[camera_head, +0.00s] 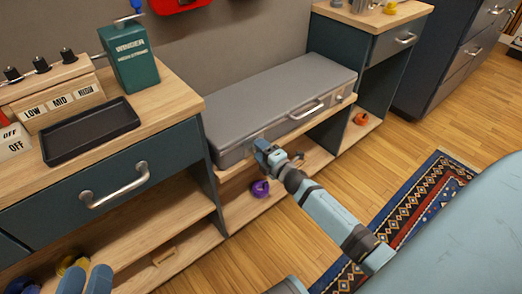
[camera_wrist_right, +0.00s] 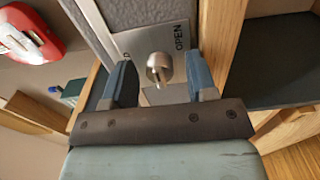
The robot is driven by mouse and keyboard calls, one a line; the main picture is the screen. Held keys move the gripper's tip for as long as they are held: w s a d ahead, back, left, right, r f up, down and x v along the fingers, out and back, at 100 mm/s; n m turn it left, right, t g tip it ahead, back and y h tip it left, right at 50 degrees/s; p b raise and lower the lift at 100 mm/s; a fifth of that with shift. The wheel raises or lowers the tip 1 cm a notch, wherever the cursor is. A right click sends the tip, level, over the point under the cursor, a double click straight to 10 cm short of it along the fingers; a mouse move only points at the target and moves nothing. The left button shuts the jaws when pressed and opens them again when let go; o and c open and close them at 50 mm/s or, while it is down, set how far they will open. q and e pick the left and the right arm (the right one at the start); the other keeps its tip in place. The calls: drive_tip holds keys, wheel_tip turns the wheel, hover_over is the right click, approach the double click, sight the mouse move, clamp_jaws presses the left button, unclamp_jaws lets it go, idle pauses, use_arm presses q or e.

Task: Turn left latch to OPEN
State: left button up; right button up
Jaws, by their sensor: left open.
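A grey hard case (camera_head: 270,100) lies on a wooden shelf, with a handle (camera_head: 306,110) on its front. The left latch is a round metal knob (camera_wrist_right: 158,68) on a silver plate marked OPEN on its right side; other lettering is mostly hidden. My right gripper (camera_head: 264,150) is at the case's front left corner and covers most of this latch in the head view. In the right wrist view its fingers (camera_wrist_right: 160,85) stand apart on either side of the knob, with gaps. My left gripper (camera_head: 85,278) is open and empty at the lower left, below the drawer.
The right latch (camera_head: 339,99) is on the case's front right. A wooden bench with a drawer handle (camera_head: 115,185), black tray (camera_head: 90,128) and green box (camera_head: 130,55) stands to the left. A purple object (camera_head: 260,188) lies on the lower shelf. A patterned rug (camera_head: 435,190) covers floor at right.

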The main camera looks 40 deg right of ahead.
use_arm(q)
wheel_tip(320, 180, up, 4)
drive_tip(key=t+p, duration=0.2)
drive_tip(key=p, duration=0.1)
drive_tip(key=shift+a+r+n, duration=0.15)
drive_tip(key=shift+r+n, duration=0.05)
drive_tip(key=shift+n, duration=0.1)
use_arm(e)
drive_tip(key=s+d, duration=0.1)
drive_tip(key=s, duration=1.2)
drive_tip(key=shift+s, duration=0.35)
